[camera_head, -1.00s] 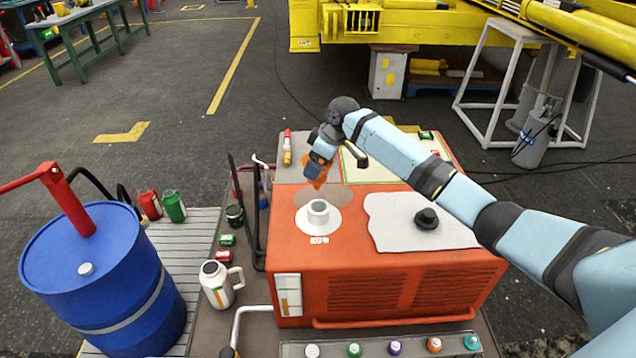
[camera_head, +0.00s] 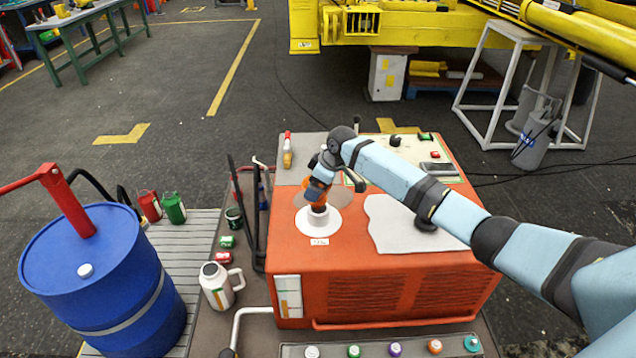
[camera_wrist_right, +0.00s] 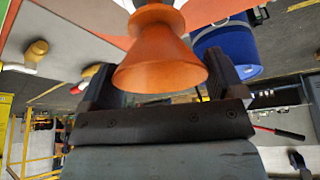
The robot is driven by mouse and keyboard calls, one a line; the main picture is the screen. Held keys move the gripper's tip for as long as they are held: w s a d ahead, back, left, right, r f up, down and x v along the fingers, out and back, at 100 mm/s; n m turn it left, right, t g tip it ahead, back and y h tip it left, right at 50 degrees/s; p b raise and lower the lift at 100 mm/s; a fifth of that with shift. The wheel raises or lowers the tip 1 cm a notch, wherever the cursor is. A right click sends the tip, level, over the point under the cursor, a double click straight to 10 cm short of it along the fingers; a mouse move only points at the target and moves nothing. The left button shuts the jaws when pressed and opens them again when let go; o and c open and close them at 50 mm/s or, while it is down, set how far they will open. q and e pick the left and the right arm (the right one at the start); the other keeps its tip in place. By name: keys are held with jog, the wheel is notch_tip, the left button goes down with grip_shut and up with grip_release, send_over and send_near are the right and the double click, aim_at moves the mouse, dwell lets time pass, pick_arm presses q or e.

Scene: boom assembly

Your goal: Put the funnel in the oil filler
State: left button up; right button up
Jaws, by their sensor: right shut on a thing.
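The orange funnel (camera_head: 319,205) is held by my right gripper (camera_head: 319,187), directly over the oil filler (camera_head: 318,221), a white neck on a white round plate on top of the orange machine. In the right wrist view the funnel (camera_wrist_right: 158,62) sits between the fingers of the right gripper (camera_wrist_right: 160,68), its wide mouth towards the gripper. Its narrow end points at a white part at the top edge, likely the filler neck. The spout's tip is hidden, so I cannot tell how far it is inside the neck. My left gripper is out of view.
A grey cloth (camera_head: 388,228) with a dark cap lies right of the filler, under my right arm. A white jug (camera_head: 219,286) and a blue drum (camera_head: 95,280) stand to the left. Several coloured caps line the tray (camera_head: 375,351) in front.

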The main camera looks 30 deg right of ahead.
jog(key=shift+f, duration=0.4)
jog(key=o, duration=0.7)
jog(key=shift+r, duration=0.1)
